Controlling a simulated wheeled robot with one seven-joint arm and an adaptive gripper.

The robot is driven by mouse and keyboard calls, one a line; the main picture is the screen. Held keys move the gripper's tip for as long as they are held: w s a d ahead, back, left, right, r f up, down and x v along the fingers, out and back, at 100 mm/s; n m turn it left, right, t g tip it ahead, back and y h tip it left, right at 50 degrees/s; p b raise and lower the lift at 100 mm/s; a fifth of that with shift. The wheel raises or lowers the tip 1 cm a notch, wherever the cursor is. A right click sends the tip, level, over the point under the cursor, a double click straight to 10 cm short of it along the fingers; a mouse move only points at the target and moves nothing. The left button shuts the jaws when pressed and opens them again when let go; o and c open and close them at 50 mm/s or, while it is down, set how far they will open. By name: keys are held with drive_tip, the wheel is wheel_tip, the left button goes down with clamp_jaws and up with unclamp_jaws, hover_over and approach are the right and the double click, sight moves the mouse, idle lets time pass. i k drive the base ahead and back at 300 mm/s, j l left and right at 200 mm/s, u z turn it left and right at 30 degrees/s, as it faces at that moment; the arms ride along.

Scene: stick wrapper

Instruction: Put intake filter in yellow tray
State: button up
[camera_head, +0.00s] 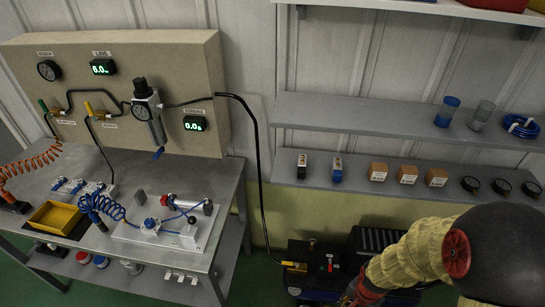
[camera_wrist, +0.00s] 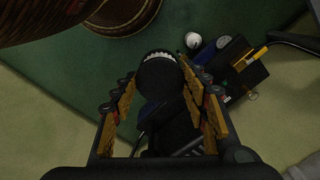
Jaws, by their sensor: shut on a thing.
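The yellow tray (camera_head: 55,216) sits on the left of the grey workbench in the head view. It looks like an open box, with no filter visible in it. In the wrist view my gripper (camera_wrist: 160,88) has its two brown-padded fingers on either side of a dark round part with a pale ridged band, which appears to be the intake filter (camera_wrist: 158,78). The gripper is shut on it. Its lower part blends into dark shapes behind. I cannot make out the gripper or filter in the head view. The tray is not in the wrist view.
A black machine (camera_head: 312,265) stands on the floor right of the workbench (camera_head: 100,165). A black hose (camera_head: 258,150) hangs from the gauge panel (camera_head: 130,70). A pneumatic board (camera_head: 170,228) lies right of the tray. Shelves (camera_head: 390,116) with small parts line the right wall.

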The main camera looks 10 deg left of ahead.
sight(59, 219)
drive_tip(key=k+j, duration=0.1)
drive_tip(key=j, duration=0.45)
drive_tip(key=k+j, duration=0.1)
drive_tip(key=j, duration=0.45)
drive_tip(key=k+j, duration=0.1)
drive_tip(key=j, duration=0.4)
drive_tip(key=k+j, duration=0.1)
drive_tip(key=j, duration=1)
drive_tip(key=k+u, duration=0.05)
drive_tip(key=k, duration=0.05)
